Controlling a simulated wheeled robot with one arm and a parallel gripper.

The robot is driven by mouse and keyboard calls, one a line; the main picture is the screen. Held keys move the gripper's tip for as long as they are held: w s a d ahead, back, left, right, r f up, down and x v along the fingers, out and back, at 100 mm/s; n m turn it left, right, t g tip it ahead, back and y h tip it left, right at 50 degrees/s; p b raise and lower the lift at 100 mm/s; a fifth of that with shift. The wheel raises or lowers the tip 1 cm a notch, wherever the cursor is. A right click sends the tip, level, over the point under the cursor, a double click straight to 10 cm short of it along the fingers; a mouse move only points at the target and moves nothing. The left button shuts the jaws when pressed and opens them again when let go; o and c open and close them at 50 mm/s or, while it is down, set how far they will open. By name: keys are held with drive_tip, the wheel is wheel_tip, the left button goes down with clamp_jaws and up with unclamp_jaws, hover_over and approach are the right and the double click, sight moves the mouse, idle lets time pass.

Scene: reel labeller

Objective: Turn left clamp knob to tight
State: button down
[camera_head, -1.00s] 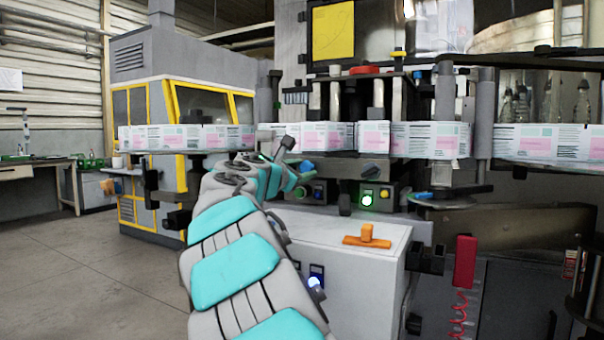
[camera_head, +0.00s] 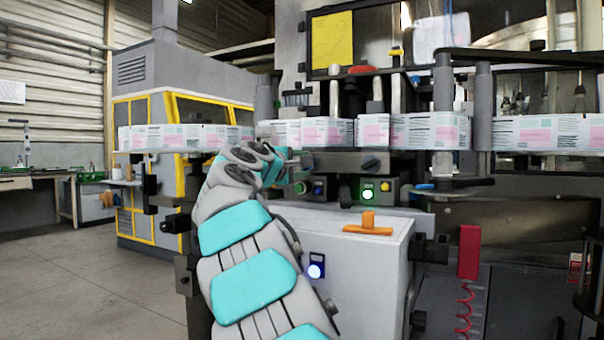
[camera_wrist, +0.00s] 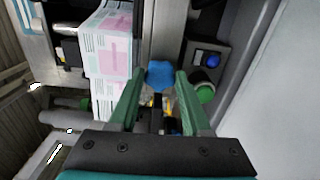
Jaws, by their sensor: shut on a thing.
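A blue knob (camera_wrist: 160,73), which I take to be the left clamp knob, sits between the tips of my gripper (camera_wrist: 160,80) in the wrist view. The two green fingers are shut on it, one on each side. In the head view my own arm hides this knob and most of the gripper. A second, dark knob (camera_head: 370,163) is on the machine front to the right, below the labels. I cannot read any tight or loose mark by the blue knob.
The printed label web (camera_head: 430,131) runs across the machine just above the knobs. A lit green button (camera_head: 367,194) is below the dark knob. In the wrist view, blue (camera_wrist: 212,60) and green (camera_wrist: 205,92) buttons lie close to the right finger. An orange handle (camera_head: 368,223) is on the white cabinet (camera_head: 365,275).

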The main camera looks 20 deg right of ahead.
drive_tip(key=m+b, duration=0.4)
drive_tip(key=m, duration=0.8)
drive_tip(key=shift+f+b, duration=0.15)
drive_tip(key=shift+b, duration=0.25)
drive_tip(key=shift+m, duration=0.3)
drive_tip(key=c, duration=0.6)
unclamp_jaws()
drive_tip(key=shift+c, duration=0.2)
drive_tip(key=b+v, duration=0.2)
drive_tip(key=v, duration=0.5)
drive_tip(key=shift+s+a+b, duration=0.2)
drive_tip(key=shift+a+b, duration=0.15)
